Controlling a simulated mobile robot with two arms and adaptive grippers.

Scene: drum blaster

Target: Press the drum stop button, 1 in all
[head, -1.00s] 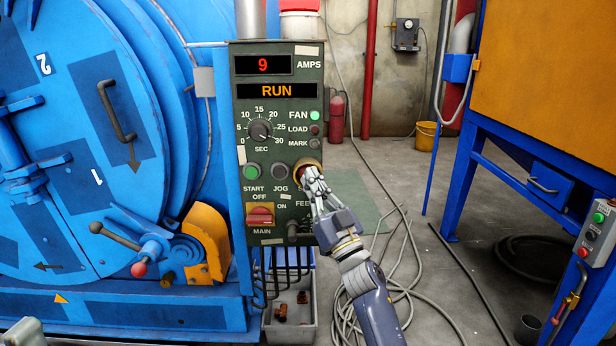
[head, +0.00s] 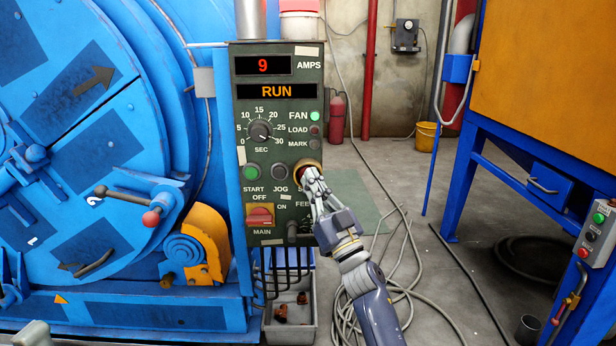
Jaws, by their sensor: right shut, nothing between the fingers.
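The drum stop button (head: 306,166) is in the right column of the dark green control panel, in a yellowish round collar. My right gripper (head: 311,181) is shut and empty, with its fingertips right at the button from below right. They cover much of the button and most of its label. I cannot tell whether they touch it or whether it is pushed in. The panel display (head: 276,91) reads RUN and the amps display (head: 263,65) reads 9. The big blue drum (head: 80,150) is at the left.
The green START button (head: 251,172) and JOG button (head: 280,171) sit left of the stop button. The main switch (head: 260,216) is below them. A grey bin (head: 290,325) stands under the panel. Loose cable (head: 410,265) lies on the floor at right.

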